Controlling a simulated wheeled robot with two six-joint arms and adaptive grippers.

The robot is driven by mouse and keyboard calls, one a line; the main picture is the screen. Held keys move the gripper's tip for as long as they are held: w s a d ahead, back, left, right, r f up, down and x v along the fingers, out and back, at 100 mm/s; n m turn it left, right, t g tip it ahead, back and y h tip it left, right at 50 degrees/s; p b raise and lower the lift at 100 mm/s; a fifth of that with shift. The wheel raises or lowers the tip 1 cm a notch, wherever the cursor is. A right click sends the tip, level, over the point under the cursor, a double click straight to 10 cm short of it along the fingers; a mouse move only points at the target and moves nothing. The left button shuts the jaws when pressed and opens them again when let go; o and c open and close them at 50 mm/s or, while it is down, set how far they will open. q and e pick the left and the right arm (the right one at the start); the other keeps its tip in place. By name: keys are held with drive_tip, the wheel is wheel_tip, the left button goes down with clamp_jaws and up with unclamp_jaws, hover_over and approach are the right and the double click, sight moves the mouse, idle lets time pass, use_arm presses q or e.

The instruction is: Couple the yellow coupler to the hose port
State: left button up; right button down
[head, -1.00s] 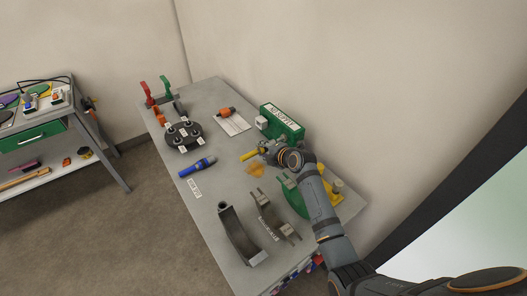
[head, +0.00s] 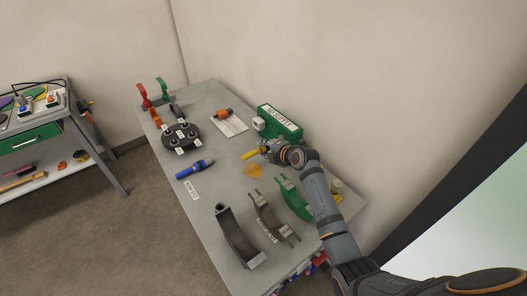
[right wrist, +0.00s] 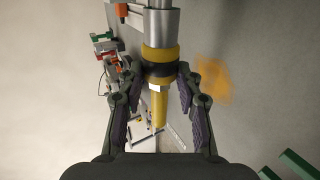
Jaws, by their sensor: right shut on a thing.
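The yellow coupler (right wrist: 156,103) has a black band and shows between the fingers of my right gripper (right wrist: 156,90) in the right wrist view. The gripper is shut on it. A silver cylinder, which looks like the hose port (right wrist: 160,22), is in line with the coupler's far end. They appear to meet, but I cannot tell whether they are locked. In the head view, the yellow end (head: 250,154) sticks out left of my right gripper (head: 267,149), just in front of the green supply box (head: 283,120). My wrist hides the port there. My left gripper is not in view.
On the grey table (head: 222,185) lie a blue torch-like tool (head: 195,169), a dark round plate (head: 182,137), curved grey brackets (head: 235,238) and a green bracket (head: 292,197). An orange patch (head: 254,170) marks the tabletop. The wall stands close behind the supply box.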

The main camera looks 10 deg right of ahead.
drive_tip(key=shift+w+d+b, duration=0.25)
drive_tip(key=shift+d+b, duration=0.15)
drive_tip(key=shift+d, duration=0.15)
drive_tip(key=shift+w+d+b, duration=0.2)
drive_tip(key=shift+d+b, duration=0.2)
drive_tip(key=shift+d, duration=0.15)
drive_tip(key=c, duration=0.8)
unclamp_jaws()
drive_tip(key=v, duration=1.2)
drive_tip(key=shift+d, duration=0.1)
